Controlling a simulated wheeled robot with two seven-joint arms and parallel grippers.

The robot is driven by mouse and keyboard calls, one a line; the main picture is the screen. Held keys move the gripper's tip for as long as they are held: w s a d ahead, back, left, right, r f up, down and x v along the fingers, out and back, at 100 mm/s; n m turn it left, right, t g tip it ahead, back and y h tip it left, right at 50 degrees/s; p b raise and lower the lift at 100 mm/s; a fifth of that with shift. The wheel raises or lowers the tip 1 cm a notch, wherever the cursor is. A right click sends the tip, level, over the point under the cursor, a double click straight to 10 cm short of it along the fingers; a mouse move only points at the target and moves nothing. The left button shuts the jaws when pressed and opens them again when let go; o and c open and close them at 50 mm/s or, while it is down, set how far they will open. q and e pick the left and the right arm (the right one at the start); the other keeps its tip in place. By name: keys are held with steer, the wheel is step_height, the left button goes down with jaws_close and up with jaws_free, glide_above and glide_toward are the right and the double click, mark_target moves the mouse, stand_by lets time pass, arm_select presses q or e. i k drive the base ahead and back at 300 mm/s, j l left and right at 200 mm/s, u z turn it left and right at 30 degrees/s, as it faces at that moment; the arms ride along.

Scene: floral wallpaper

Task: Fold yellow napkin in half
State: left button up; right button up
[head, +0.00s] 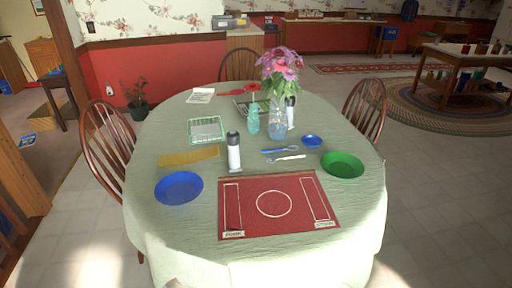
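A yellow napkin (189,157) lies on the left part of the table, behind the blue plate. It looks like a long, narrow strip lying flat, with its right end a little higher in the picture than its left. I cannot tell how many layers it has. Neither of my grippers shows in the head view.
The table (160,225) has a pale green cloth. A blue plate (179,188), red placemat (250,187), white bottle (234,156), green wire basket (207,130), cutlery (288,157), green plate (342,165) and flower vase (277,124) surround the napkin's area. Bare cloth lies left of the napkin.

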mark_target(203, 155)
steer(key=j+z, duration=1.35)
steer(key=j, duration=0.15)
steer(key=k, duration=0.05)
